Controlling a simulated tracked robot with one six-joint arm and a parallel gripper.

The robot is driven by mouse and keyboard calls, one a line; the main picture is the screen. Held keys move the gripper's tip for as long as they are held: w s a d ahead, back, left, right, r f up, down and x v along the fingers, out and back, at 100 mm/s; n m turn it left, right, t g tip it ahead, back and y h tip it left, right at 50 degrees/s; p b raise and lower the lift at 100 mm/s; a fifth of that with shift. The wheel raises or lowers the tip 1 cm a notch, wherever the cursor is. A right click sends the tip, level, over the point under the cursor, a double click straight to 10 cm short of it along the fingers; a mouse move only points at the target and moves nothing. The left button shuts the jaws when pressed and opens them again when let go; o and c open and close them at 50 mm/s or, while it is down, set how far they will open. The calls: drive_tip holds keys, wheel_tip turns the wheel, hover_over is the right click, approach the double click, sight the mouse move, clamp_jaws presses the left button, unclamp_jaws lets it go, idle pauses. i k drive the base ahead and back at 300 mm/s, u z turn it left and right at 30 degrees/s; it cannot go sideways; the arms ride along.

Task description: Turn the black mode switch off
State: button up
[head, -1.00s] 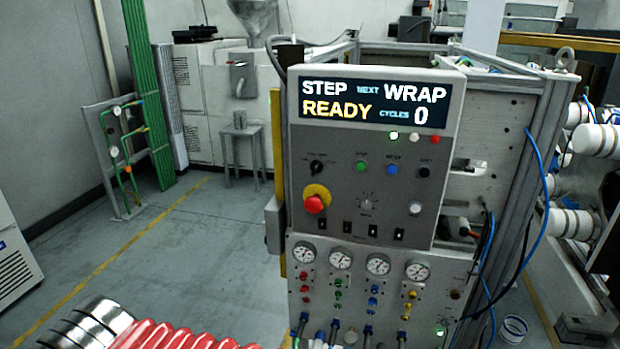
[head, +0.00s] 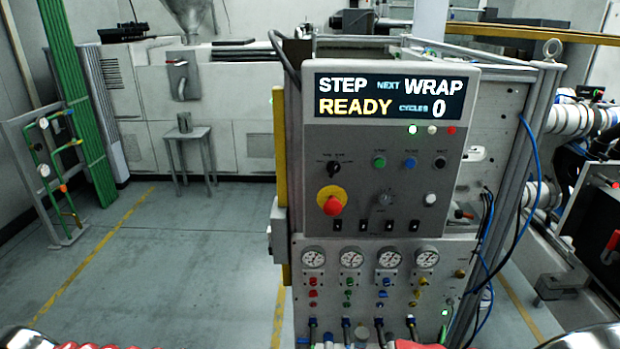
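The black mode switch (head: 333,168) is a small rotary knob at the upper left of the grey control panel (head: 300,130), above the red emergency button. The display (head: 389,97) above reads STEP, NEXT WRAP, READY, CYCLES 0. My gripper is not in view, and nothing touches the switch.
A red mushroom button (head: 332,205) on a yellow base is just below the switch. Green (head: 379,162), blue (head: 410,163) and black (head: 440,162) buttons are to its right. Gauges (head: 351,258) and hoses are below. The floor (head: 180,270) left of the panel is open.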

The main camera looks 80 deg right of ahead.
sight(332, 168)
drive_tip(key=u, duration=0.05)
drive_tip(key=i, duration=0.8)
drive_tip(key=z, duration=2.85)
